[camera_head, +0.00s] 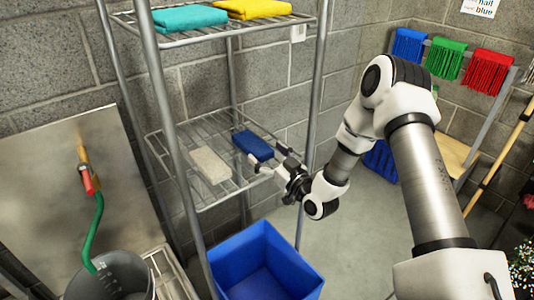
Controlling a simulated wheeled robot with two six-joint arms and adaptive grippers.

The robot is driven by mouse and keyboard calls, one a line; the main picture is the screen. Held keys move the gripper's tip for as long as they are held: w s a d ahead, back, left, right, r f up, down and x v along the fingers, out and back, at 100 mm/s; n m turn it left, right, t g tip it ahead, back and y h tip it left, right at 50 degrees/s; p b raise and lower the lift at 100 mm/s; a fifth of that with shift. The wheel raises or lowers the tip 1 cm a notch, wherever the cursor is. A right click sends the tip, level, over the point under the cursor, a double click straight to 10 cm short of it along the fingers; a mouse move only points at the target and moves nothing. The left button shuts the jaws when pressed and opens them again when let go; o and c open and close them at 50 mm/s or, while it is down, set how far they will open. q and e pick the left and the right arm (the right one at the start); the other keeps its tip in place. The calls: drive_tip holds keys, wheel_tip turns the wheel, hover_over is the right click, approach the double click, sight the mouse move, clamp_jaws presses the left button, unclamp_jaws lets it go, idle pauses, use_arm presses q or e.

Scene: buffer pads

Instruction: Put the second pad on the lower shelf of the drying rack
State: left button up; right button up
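The drying rack has an upper wire shelf (236,31) and a lower wire shelf (222,186). On the lower shelf, a beige pad (209,165) lies at the left and a dark blue pad (253,145) lies to its right, with a gap between them. My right gripper (266,158) reaches in from the right at the near end of the blue pad. Its two fingers are spread apart, with nothing clearly held between them. I cannot tell whether a fingertip touches the pad. My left gripper is out of view.
A teal pad (189,18) and a yellow pad (252,8) lie on the upper shelf. A blue bin (262,262) stands below the rack. Metal rack posts (318,90) stand close to my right gripper. A grey bucket (112,280) and green hose are at lower left.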

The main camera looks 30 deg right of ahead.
drive_tip(key=shift+r+p, duration=0.3)
drive_tip(key=s+d+f+p, duration=0.1)
drive_tip(key=s+f, duration=0.1)
drive_tip(key=s, duration=1)
drive_tip(key=s+a+f+g+y, duration=0.1)
drive_tip(key=s+a+f+g, duration=0.4)
drive_tip(key=f, duration=0.4)
drive_tip(key=s+a+f+g, duration=0.2)
drive_tip(key=a+f+g, duration=0.4)
drive_tip(key=f, duration=0.3)
drive_tip(key=s+f+g+h, duration=0.1)
drive_tip(key=s+f+g, duration=0.1)
drive_tip(key=s, duration=0.3)
drive_tip(key=s+a+f+m+g, duration=0.1)
drive_tip(key=s+f+g, duration=0.2)
drive_tip(key=s, duration=0.3)
drive_tip(key=s+f+g+h, duration=0.1)
drive_tip(key=s+f+g, duration=0.1)
drive_tip(key=s, duration=0.3)
drive_tip(key=shift+s+a+f+g+h, duration=0.3)
drive_tip(key=shift+s+a+g, duration=0.1)
drive_tip(key=shift+g, duration=0.2)
drive_tip(key=shift+r, duration=0.1)
